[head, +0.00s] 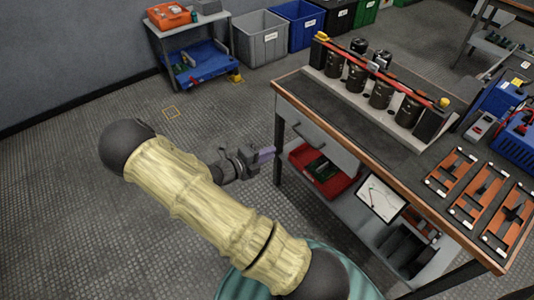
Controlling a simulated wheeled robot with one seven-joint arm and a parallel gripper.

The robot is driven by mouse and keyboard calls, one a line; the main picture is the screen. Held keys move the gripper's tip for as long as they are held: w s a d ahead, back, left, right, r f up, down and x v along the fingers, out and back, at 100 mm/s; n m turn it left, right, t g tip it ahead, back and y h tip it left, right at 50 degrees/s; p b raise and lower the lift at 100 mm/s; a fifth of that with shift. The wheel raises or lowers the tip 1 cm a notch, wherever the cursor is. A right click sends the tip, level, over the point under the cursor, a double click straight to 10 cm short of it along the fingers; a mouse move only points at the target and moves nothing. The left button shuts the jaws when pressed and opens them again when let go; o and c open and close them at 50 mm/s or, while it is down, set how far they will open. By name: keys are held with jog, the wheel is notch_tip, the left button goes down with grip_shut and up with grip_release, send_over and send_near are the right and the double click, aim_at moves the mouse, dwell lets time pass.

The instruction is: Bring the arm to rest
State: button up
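My arm (195,195) reaches out over the floor to the left of the workbench, covered in a yellowish sleeve with dark joints. My gripper (266,153) is at the end of a dark wrist and points right, near the workbench's left front leg. A small purplish part shows at its tip; I cannot tell whether that is a fingertip or a held thing. The finger gap is too small to make out. The workbench (330,131) carries a capacitor bank (375,90) with several dark cylinders and a red bar across their tops.
Orange fixtures (482,190) and blue units (500,97) sit on the bench's right. A red tray (322,171) and a tablet-like panel (380,199) are on its lower shelf. A cart (160,45) and bins (262,38) stand at the back. The left floor is clear.

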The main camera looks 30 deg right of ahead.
dwell(0.3)
jog(key=s+a+r+m+g+y, duration=0.2)
jog(key=s+a+r+m+y, duration=0.3)
jog(key=m, duration=0.9)
jog(key=s+a+r+m+g+y, duration=0.1)
jog(key=s+a+r+m+y, duration=0.4)
jog(key=m, duration=1)
jog(key=s+a+r+m+t+y+p, duration=0.1)
jog(key=r+m+p, duration=0.3)
jog(key=r+p, duration=0.8)
jog(key=s+a+r+m+t+y+p, duration=0.2)
jog(key=r+m+y+p, duration=0.2)
jog(key=r+p, duration=0.9)
notch_tip(320, 180, up, 4)
jog(key=shift+f+m, duration=0.15)
jog(key=shift+m, duration=0.25)
jog(key=shift+f, duration=0.1)
